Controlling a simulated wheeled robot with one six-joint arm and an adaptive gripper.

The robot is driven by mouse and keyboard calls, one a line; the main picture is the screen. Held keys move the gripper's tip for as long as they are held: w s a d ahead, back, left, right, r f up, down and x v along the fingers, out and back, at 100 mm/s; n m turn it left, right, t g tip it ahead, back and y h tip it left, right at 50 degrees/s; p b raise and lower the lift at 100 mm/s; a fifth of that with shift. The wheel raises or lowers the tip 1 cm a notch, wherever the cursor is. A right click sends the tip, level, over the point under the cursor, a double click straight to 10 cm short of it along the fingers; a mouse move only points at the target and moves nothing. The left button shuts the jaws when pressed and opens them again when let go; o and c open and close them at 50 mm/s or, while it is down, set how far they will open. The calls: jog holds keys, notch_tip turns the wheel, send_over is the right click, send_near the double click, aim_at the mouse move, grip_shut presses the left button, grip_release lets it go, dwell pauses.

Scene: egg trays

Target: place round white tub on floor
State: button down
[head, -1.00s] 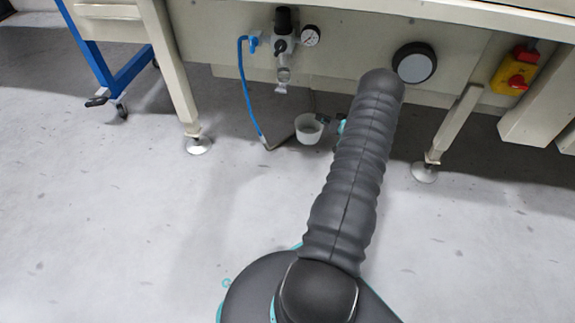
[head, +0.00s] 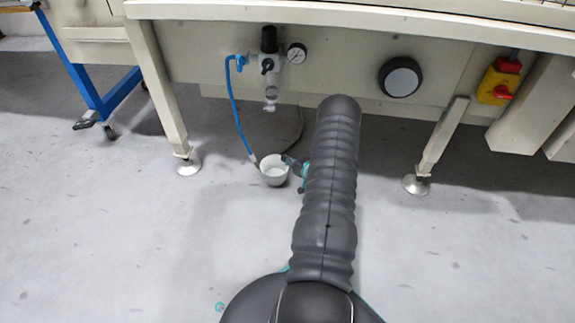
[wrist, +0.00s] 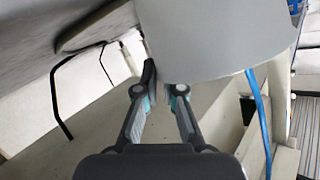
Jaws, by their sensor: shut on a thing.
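The round white tub (head: 274,170) shows in the head view below the machine panel, just left of my arm. It is upright with its open top facing up. My gripper (head: 291,162) is at the tub's right side and is shut on its wall. In the wrist view the tub (wrist: 215,35) fills the upper middle, and my gripper (wrist: 160,85) has its fingers at the tub's wall. I cannot tell whether the tub touches the floor (head: 120,240).
The machine (head: 340,60) overhangs the area, with a regulator (head: 269,65) and a blue hose (head: 236,110) hanging close to the tub. Machine legs stand at left (head: 160,100) and right (head: 440,140). The floor in front is clear.

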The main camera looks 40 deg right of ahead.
notch_tip(320, 180, down, 3)
jog(key=shift+r, duration=0.1)
jog(key=c, duration=1.3)
grip_release()
jog(key=p+v, duration=0.1)
jog(key=v, duration=1.1)
